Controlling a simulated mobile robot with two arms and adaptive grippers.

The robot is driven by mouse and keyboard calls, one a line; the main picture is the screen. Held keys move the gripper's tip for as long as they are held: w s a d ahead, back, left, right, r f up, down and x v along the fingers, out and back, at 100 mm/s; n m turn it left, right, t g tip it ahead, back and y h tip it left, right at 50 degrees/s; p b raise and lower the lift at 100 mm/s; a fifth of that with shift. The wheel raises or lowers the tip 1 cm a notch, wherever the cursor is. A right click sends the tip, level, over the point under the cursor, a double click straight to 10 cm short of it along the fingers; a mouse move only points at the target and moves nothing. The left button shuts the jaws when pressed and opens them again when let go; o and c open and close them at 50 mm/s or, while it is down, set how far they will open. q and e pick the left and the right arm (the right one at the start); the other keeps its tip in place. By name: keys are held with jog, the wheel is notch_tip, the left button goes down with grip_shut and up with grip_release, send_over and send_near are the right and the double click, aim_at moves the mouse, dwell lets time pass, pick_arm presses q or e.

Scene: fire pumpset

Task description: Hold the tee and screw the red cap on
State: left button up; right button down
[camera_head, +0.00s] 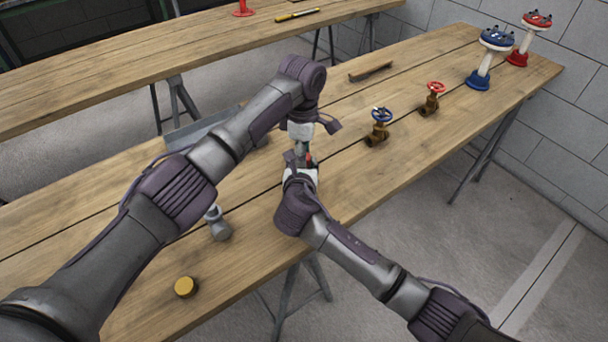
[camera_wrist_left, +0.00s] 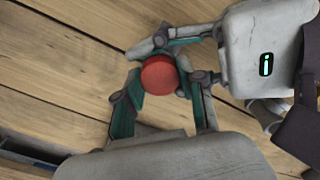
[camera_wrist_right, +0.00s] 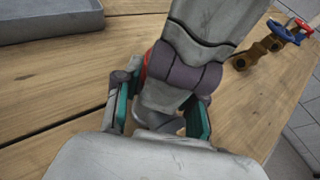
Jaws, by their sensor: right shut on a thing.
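The red cap (camera_wrist_left: 159,75) sits between the pads of my left gripper (camera_wrist_left: 160,90) in the left wrist view; whether the pads press on it I cannot tell. In the head view only a bit of red (camera_head: 309,158) shows where both hands meet. My left gripper (camera_head: 303,150) points down from above. My right gripper (camera_wrist_right: 160,115) is shut on a grey piece (camera_wrist_right: 162,100), apparently the tee, below the cap. Most of the tee is hidden by the hands. Whether the cap is seated on the tee I cannot tell.
A yellow cap (camera_head: 185,287) and a grey fitting (camera_head: 219,226) lie on the near left of the wooden bench. A grey tray (camera_wrist_right: 45,20) lies behind the hands. Brass valves with a blue wheel (camera_head: 381,115) and a red wheel (camera_head: 436,87) stand to the right.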

pick_arm(q)
grip_shut()
jog(key=shift+m, duration=1.7)
jog(key=o, duration=1)
grip_release()
jog(key=shift+r, duration=2.25)
jog(key=shift+c, duration=0.5)
